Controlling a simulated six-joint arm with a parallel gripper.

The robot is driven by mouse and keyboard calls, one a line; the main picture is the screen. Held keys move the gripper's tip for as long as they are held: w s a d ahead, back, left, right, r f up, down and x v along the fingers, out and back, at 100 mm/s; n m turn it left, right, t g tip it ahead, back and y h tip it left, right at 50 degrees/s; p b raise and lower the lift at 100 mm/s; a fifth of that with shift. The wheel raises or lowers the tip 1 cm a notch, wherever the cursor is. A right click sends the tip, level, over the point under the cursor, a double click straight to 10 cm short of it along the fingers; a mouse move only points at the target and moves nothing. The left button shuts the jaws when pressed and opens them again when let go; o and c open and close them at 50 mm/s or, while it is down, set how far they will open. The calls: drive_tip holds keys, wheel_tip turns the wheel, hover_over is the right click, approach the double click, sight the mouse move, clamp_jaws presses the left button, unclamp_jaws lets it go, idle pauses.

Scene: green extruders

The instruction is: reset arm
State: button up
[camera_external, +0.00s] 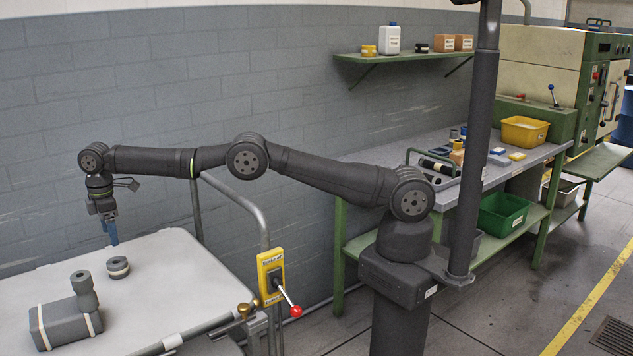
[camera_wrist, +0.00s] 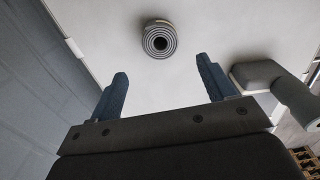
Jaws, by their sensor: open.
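My gripper (camera_external: 112,236) is at the end of my outstretched arm, above the back part of a pale table (camera_external: 180,285). Its blue fingers point down. In the wrist view my gripper (camera_wrist: 163,90) shows two blue fingers spread apart with nothing between them. A small dark round piece with a pale band (camera_external: 118,267) stands on the table near the gripper, apart from it. In the wrist view this round piece (camera_wrist: 159,39) shows concentric rings and a dark centre hole, beyond the fingertips.
A dark grey block with pale straps and a round neck (camera_external: 65,322) lies at the table's front left. A yellow switch box with a red-knobbed lever (camera_external: 271,275) stands by a metal rail. A green-legged workbench (camera_external: 500,185) holds bins and parts. A grey block wall is behind.

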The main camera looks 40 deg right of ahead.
sight(116, 261)
drive_tip(key=shift+r, duration=0.4)
drive_tip(key=shift+f, duration=0.1)
wheel_tip(116, 261, down, 11)
drive_tip(key=shift+f, duration=0.15)
drive_tip(key=shift+r, duration=1.7)
drive_tip(key=shift+f, duration=0.1)
